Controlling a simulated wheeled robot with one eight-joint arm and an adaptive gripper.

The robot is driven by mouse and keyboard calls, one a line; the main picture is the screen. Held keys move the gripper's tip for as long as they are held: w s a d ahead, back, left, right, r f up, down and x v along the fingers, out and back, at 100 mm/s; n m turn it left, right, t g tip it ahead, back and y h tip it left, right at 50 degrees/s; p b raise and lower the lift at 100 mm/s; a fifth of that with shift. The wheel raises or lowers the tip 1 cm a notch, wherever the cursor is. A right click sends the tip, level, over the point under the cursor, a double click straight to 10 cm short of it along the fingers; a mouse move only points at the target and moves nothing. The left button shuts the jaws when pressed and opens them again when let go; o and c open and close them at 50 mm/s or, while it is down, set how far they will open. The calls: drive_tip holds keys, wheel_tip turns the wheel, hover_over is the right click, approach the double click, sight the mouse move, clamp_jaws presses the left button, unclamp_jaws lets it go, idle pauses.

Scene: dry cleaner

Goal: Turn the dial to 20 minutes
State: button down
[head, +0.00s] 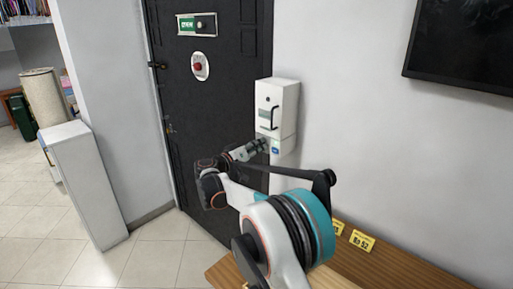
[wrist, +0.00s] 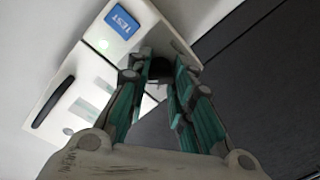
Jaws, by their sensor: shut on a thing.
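A white wall box (head: 285,97) with a black handle hangs beside the dark door. A dark round dial (wrist: 160,70) shows between my fingertips at the box's side. My gripper (head: 264,146) reaches the lower left side of the box, and its fingers (wrist: 160,80) are closed around the dial. The dial's markings are hidden, so its setting cannot be read.
A dark door (head: 215,110) with a green sign (head: 197,24) and a red button (head: 199,66) stands behind my arm. A wooden table (head: 400,270) with yellow number tags (head: 362,240) is at the lower right. A white counter (head: 85,180) stands left; tiled floor lies between.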

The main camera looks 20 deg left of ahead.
drive_tip(key=c, duration=1.4)
unclamp_jaws()
drive_tip(key=shift+s, duration=0.1)
drive_tip(key=v, duration=1.2)
